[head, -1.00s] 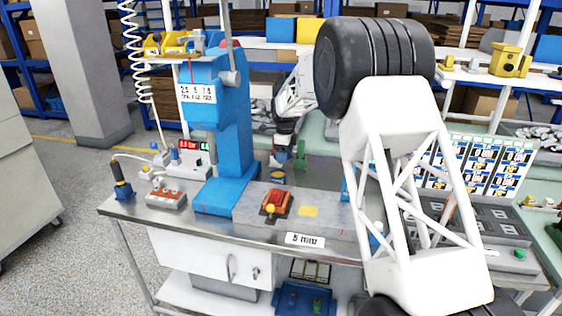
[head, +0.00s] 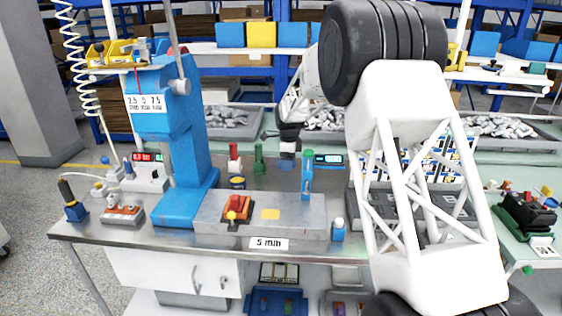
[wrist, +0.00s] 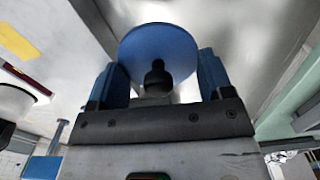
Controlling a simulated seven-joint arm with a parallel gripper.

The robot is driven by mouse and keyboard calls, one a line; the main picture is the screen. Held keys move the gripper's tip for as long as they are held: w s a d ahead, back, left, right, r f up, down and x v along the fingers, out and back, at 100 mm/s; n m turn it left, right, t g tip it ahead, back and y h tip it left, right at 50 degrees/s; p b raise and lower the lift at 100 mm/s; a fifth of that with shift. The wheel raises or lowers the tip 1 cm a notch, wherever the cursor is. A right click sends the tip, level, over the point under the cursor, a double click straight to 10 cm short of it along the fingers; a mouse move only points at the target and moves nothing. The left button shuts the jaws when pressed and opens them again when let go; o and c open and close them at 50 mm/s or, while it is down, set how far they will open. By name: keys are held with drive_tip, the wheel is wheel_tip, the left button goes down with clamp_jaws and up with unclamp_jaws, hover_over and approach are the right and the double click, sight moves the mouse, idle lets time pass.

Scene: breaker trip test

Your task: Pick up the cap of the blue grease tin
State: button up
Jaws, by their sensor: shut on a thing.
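My gripper (wrist: 162,62) has its blue fingers shut on a round blue cap (wrist: 158,38) with a black knob, which lies between them in the wrist view. In the head view my gripper (head: 287,156) is small and hangs over the back of the steel bench, right of the green bottle. A small blue tin with a yellow band (head: 237,183) stands on the bench to the left of my gripper, apart from it. The tin's top is too small to read clearly.
A red bottle (head: 234,157) and a green bottle (head: 258,158) stand left of my gripper. A blue-green post (head: 307,175) is close on its right. The blue press (head: 180,150) stands at left, with a grey fixture block (head: 290,222) in front.

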drive_tip(key=shift+d, duration=0.15)
idle(0.6)
drive_tip(key=shift+w+a, duration=0.1)
drive_tip(key=shift+a, duration=0.6)
hover_over(239, 181)
drive_tip(key=shift+r, duration=0.15)
drive_tip(key=shift+f, duration=0.2)
drive_tip(key=shift+f, duration=3)
drive_tip(key=shift+f, duration=0.2)
idle(0.7)
drive_tip(key=o, duration=1)
